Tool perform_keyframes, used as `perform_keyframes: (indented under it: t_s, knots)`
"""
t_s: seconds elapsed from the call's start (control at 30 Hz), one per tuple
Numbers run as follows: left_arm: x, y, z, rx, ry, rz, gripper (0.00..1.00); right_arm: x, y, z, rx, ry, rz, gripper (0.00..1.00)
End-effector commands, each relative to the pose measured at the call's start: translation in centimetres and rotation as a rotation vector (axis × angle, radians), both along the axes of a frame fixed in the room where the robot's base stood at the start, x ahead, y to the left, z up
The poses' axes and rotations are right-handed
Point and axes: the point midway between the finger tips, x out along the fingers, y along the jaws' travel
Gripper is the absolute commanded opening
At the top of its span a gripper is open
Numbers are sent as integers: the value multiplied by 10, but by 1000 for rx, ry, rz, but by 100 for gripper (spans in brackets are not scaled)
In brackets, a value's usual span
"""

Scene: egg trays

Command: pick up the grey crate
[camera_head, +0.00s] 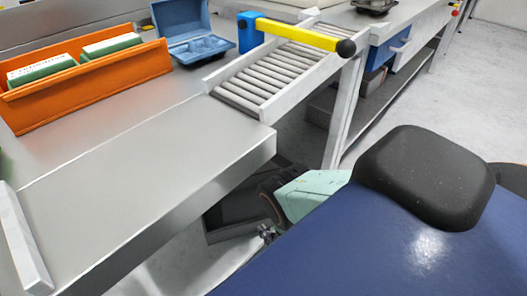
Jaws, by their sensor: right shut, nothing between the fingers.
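A dark grey crate (222,226) is low down beside and partly beneath the front edge of the metal table. The table edge and my right arm hide much of it, so I cannot see all of its rim. My right gripper (267,233) is small and dark at the crate's near right side, below the pale green part of my arm. It is shut with nothing between the fingers. I cannot tell whether it touches the crate. My left gripper is not in view.
The metal table (130,160) holds an orange bin (95,95) with green-and-white boxes, an open blue case (190,35) and a roller conveyor (270,75) with a yellow bar (300,33). A white table leg (343,115) stands behind the crate. Floor is open at upper right.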

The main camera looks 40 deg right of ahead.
Motion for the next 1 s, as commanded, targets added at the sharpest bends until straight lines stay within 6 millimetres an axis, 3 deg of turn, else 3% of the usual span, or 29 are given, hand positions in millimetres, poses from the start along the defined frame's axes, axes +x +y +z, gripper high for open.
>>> perform_keyframes:
  t_s: [0.8,1.0]
  knots:
    - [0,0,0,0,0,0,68,4,0,1,0,-2,0,0]
    - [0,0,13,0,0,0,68,4,0,15,0,-1,0,0]
